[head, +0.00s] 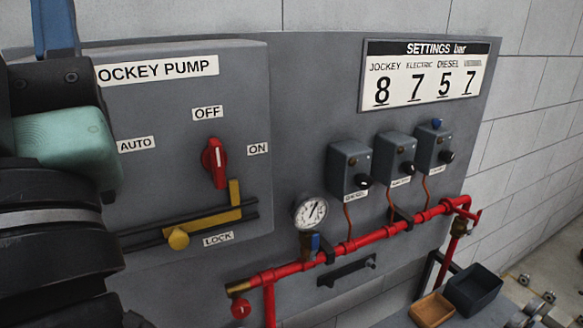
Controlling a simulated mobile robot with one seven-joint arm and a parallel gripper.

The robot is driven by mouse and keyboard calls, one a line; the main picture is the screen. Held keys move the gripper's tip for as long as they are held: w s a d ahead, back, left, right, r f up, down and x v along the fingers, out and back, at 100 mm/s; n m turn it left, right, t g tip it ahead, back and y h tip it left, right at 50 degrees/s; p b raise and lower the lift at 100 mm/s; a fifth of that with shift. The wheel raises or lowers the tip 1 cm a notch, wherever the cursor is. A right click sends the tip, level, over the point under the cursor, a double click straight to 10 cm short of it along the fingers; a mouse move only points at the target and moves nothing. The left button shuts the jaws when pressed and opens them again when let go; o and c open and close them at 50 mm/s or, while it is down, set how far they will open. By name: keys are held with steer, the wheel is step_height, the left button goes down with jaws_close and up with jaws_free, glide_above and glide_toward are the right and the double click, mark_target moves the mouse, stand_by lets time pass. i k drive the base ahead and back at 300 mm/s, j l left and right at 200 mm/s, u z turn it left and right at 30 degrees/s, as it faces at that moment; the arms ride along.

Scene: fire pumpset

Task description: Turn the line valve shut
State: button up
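A red pipe (380,233) runs along the lower part of the grey panel. Several fittings on it could be the line valve, and no label tells which. A small blue handle (315,242) stands upright just below the round gauge (310,213). A round red knob (240,308) sits under the pipe's brass left end. My arm fills the left edge, well apart from these fittings. My gripper's fingers do not show.
The jockey pump box (190,110) has a red switch (215,162) and a yellow lock slider (178,238). Three grey switch boxes (348,168) hang above the pipe. A dark bin (474,290) and an orange tray (432,310) stand lower right.

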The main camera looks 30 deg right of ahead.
mark_target(479, 214)
steer(key=z, duration=1.7)
steer(key=i+j+z, duration=0.35)
steer(key=z, duration=0.15)
